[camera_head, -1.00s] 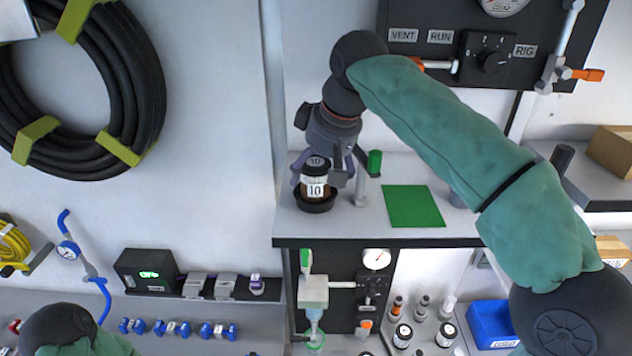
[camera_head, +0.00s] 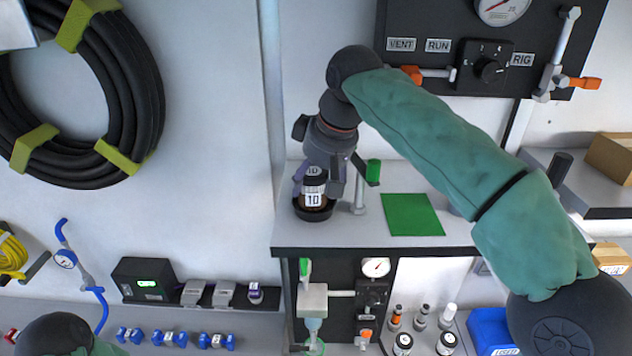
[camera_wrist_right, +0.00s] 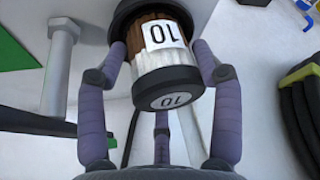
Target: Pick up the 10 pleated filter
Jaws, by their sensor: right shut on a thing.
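The 10 pleated filter (camera_head: 314,190) has a black cap, a white label marked 10 and a brown and white pleated body. It is upright over a round black holder (camera_head: 313,211) on the shelf. In the right wrist view the filter (camera_wrist_right: 165,55) sits between the purple fingers of my right gripper (camera_wrist_right: 160,80), which is shut on it. The filter's far end is inside or right at the black holder ring; I cannot tell how deep. My left arm shows only as a dark joint at the bottom left; its gripper is out of view.
A grey post (camera_head: 360,193) and a green cylinder (camera_head: 373,171) stand close right of the filter. A green mat (camera_head: 412,214) lies on the shelf (camera_head: 290,237). More filters (camera_head: 403,343) and a blue bin (camera_head: 490,330) are below. A valve panel (camera_head: 470,60) hangs above.

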